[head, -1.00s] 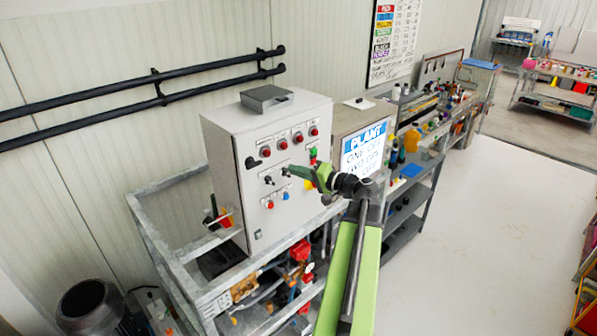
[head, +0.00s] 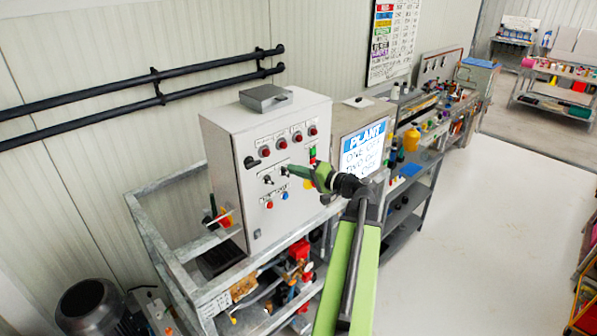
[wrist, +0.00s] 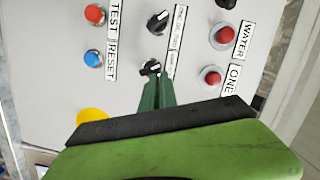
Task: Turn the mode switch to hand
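The pale grey control cabinet (head: 225,185) carries two black rotary switches side by side. One switch (head: 268,180) is clear of my gripper; it also shows in the wrist view (wrist: 158,22). The other switch (wrist: 150,68) is right at the fingertips of my gripper (wrist: 156,82), with a white mark on its knob. The label beside them is too small to read, so I cannot tell by name which is the mode switch. In the head view my gripper (head: 290,168) points at the panel. Its green fingers are close together; whether they clasp the knob is unclear.
A red button (wrist: 95,14) and a blue button (wrist: 94,58) sit beside the switches, red lamps (head: 283,143) above. A yellow round part (wrist: 92,115) is partly behind my gripper. A plant board (head: 362,150) stands right of the cabinet.

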